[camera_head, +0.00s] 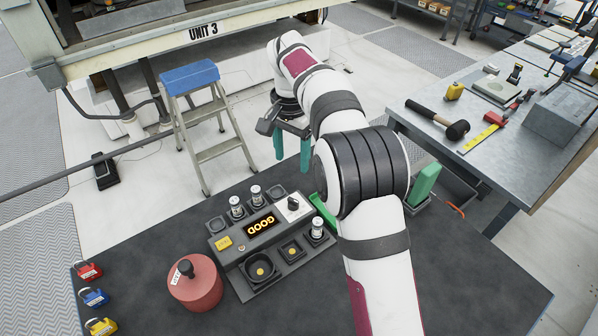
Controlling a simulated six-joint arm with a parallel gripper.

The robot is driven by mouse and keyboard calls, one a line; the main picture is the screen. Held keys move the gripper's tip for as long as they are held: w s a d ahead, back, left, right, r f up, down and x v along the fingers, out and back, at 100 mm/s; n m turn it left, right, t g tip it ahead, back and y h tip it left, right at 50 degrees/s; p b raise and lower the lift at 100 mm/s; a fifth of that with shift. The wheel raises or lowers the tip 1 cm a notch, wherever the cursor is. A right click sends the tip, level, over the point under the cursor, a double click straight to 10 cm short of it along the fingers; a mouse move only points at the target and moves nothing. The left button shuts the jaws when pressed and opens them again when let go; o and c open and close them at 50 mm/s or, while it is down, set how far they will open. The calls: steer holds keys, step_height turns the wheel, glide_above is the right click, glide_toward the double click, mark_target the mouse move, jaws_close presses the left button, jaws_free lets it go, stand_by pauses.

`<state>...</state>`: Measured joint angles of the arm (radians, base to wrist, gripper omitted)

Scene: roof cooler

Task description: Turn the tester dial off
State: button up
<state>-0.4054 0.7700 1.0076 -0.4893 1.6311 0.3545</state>
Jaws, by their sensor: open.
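The tester (232,256) is a dark grey box on the dark mat. Its lit display (261,226) reads GOOD, upside down in this view. The dial (293,204) is a black knob on a white plate at the tester's upper right corner; its setting is too small to read. My gripper (292,164) hangs above and beyond the dial in the picture, clear of the tester. Its two teal fingers are apart with nothing visible between them.
Small cylinders (237,208) stand in sockets around the tester, one (317,229) close to the dial. A red round canister (195,283) and several padlocks (95,297) are at left. A green strip (322,211) lies right of the dial. My arm hides part of the mat.

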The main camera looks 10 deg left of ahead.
mark_target(293, 200)
step_height(293, 200, down, 15)
steer(key=shift+f, duration=0.1)
steer(key=shift+c, duration=0.2)
jaws_close()
